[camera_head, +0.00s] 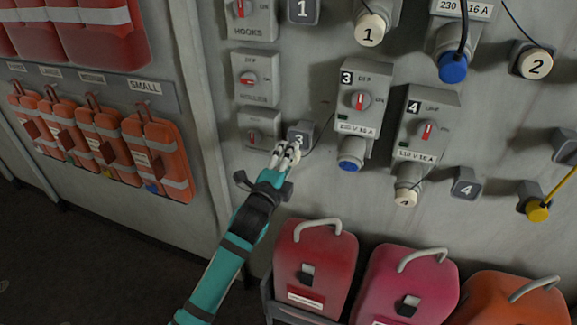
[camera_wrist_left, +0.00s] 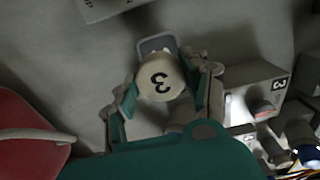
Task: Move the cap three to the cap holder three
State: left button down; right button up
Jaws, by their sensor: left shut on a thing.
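The cap three (camera_wrist_left: 160,80) is a round cream cap marked 3, held between the two fingers of my left gripper (camera_wrist_left: 160,95) in the left wrist view. The cap holder three (camera_head: 302,132) is a small grey block marked 3 on the wall, and its upper edge (camera_wrist_left: 157,44) shows behind the cap in the wrist view. In the head view my left gripper (camera_head: 287,153) is at the holder's lower left, and its fingers mostly hide the cap. I cannot tell whether cap and holder touch. My right gripper is not in view.
Socket box three (camera_head: 362,100) with a blue plug is to the right, and box four (camera_head: 428,125) beyond it. A dark cord (camera_head: 325,138) runs close to the holder. Red, pink and orange cases (camera_head: 315,265) stand below. Orange bags (camera_head: 155,155) hang at left.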

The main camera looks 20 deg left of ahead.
pick_arm(q)
jog(key=shift+w+d+f, duration=0.1)
jog(key=shift+w, duration=0.4)
jog(key=shift+w+b, duration=0.6)
jog(key=shift+w, duration=0.25)
jog(key=shift+w+b, duration=0.45)
jog(key=shift+w, duration=0.6)
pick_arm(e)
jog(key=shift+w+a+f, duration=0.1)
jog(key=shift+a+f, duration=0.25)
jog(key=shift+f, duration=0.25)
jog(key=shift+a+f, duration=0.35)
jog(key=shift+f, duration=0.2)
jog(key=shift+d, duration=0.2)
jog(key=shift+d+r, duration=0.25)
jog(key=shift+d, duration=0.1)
pick_arm(q)
jog(key=shift+p, duration=0.5)
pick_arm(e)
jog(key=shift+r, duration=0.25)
